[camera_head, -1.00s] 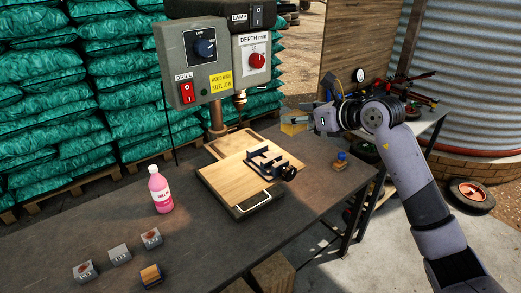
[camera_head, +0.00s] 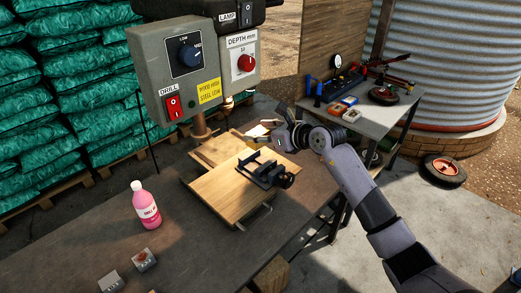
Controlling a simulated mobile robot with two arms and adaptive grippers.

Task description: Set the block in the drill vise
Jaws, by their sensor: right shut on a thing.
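The dark drill vise (camera_head: 263,172) sits on the wooden board (camera_head: 222,198) of the drill table, its handle end toward the right. My right gripper (camera_head: 270,128) is behind and above the vise, apart from it. It is shut on a small pale tan block (camera_head: 257,131), largely hidden by the fingers. My left gripper is not in view.
The drill's control box (camera_head: 190,70) stands above the board at the back. A pink bottle (camera_head: 147,206) and small grey blocks (camera_head: 144,259) are on the dark workbench (camera_head: 190,250). A side table (camera_head: 372,118) holds tools at right.

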